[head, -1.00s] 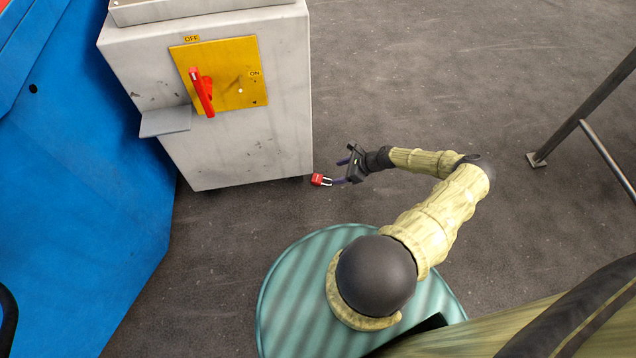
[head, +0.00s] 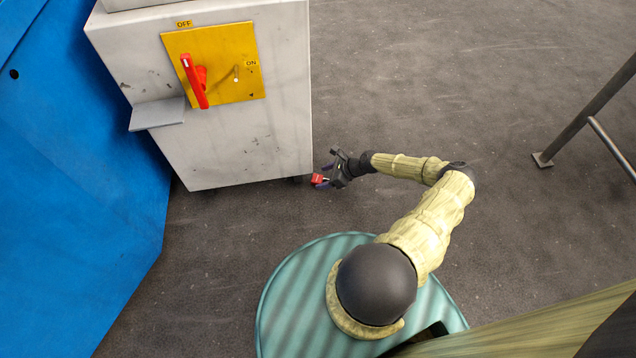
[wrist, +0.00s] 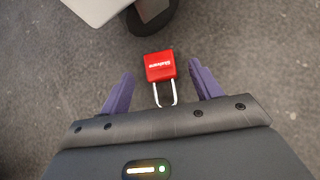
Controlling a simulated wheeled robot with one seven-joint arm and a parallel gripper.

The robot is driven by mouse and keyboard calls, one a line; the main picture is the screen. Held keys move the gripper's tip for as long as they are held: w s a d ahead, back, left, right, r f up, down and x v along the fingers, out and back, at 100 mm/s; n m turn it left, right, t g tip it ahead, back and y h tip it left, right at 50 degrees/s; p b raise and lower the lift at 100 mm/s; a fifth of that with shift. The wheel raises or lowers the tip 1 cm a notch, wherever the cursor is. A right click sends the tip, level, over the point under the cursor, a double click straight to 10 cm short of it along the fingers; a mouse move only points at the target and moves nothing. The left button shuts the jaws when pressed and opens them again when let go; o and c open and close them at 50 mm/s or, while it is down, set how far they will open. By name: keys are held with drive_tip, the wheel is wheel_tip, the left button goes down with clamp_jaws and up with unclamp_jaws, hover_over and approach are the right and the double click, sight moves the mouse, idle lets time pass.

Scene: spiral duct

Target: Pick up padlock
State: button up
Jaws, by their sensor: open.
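The red padlock (head: 317,179) shows beside the lower right corner of the grey cabinet. In the wrist view the padlock (wrist: 160,66) has its red body pointing away from me and its silver shackle toward my palm. My gripper (head: 323,173) is open around it. In the wrist view the two purple fingers of my gripper (wrist: 160,88) stand on either side of the shackle, with a gap on each side. The padlock's body reaches past the fingertips. Part of the padlock is hidden by my gripper in the head view.
The grey cabinet (head: 230,150) with a yellow switch plate (head: 230,85) and red handle (head: 194,80) stands just left of the padlock. A dark round foot (wrist: 153,15) is close beyond the padlock. A blue panel (head: 80,180) is at left, a metal frame (head: 590,115) at right.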

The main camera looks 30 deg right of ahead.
sight(321, 179)
drive_tip(key=shift+b+x, duration=0.45)
drive_tip(key=shift+x, duration=0.75)
drive_tip(key=shift+d+r, duration=0.1)
drive_tip(key=shift+c, duration=0.2)
drive_tip(key=c, duration=1.1)
drive_tip(key=shift+r, duration=0.1)
drive_tip(key=shift+c, duration=0.2)
drive_tip(key=shift+r+p, duration=0.6)
drive_tip(key=shift+p, duration=0.15)
wheel_tip(321, 179, up, 3)
drive_tip(key=p, duration=0.2)
drive_tip(key=shift+p, duration=0.3)
drive_tip(key=s+d+p, duration=0.1)
drive_tip(key=s+d, duration=0.3)
drive_tip(key=s+d+p, duration=0.2)
drive_tip(key=s+d, duration=0.2)
drive_tip(key=d, duration=0.1)
drive_tip(key=s+d+f+p, duration=0.1)
drive_tip(key=s+d, duration=0.3)
drive_tip(key=shift+d+p, duration=0.25)
drive_tip(key=shift+p, duration=0.15)
